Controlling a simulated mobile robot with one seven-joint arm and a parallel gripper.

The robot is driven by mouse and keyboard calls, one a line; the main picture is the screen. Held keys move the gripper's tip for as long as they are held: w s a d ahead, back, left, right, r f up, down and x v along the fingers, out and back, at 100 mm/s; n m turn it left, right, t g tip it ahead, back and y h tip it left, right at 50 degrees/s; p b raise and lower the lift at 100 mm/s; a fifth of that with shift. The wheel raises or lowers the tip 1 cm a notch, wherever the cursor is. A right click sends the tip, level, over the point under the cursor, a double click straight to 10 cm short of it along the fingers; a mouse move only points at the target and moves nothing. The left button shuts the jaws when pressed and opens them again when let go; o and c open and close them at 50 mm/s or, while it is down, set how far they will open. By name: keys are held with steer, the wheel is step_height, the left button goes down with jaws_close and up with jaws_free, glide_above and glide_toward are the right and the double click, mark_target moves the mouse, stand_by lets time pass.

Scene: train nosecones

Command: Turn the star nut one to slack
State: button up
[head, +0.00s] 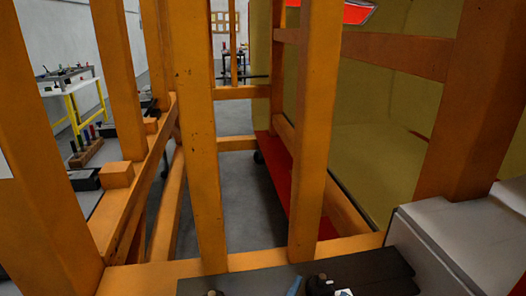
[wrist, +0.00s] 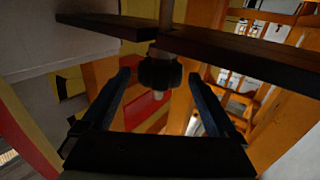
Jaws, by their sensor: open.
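The wrist view shows a black, knob-like nut (wrist: 160,73) on a grey rod (wrist: 166,12), with a short pale end showing below it. I take it for a star nut; no label shows which one it is. My gripper (wrist: 158,78) is open. Its two blue fingers stand on either side of the nut, with a visible gap on each side. In the head view, a dark plate (head: 385,275) at the bottom edge carries black knobs (head: 320,285), partly cut off. My gripper cannot be made out clearly there.
Dark bars (wrist: 235,48) cross the wrist view beside the rod, close above the fingers. Orange posts (head: 195,130) and rails frame the head view closely. A pale grey block (head: 440,245) stands at right. A table with yellow legs (head: 75,100) is far left.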

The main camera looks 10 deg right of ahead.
steer(key=b+v, duration=0.2)
steer(key=v, duration=0.5)
steer(key=w+a+r+n+t+y+p, duration=0.1)
steer(key=w+r+y, duration=0.15)
steer(key=r, duration=0.55)
steer(key=w+r+n+t+y+p, duration=0.15)
steer(key=w+r, duration=0.25)
steer(key=r, duration=0.4)
steer(key=a+r+n+t+y+p, duration=0.1)
steer(key=a+r+n+t+y, duration=0.1)
steer(key=r, duration=0.7)
steer(key=a+r+n+t+y+p, duration=0.1)
steer(key=a+r+n+t+y, duration=0.2)
steer(key=r, duration=0.6)
steer(key=shift+s+y, duration=0.3)
steer(key=shift+s, duration=0.1)
steer(key=shift+n, duration=0.25)
steer(key=s+a+r+t, duration=0.2)
steer(key=s+r, duration=0.2)
steer(key=r, duration=0.4)
steer(key=s+a+r+m+t+p, duration=0.1)
steer(key=s+a+r+t, duration=0.2)
steer(key=r, duration=0.6)
steer(key=shift+s+a, duration=0.2)
steer(key=shift+s, duration=1)
steer(key=shift+f, duration=0.1)
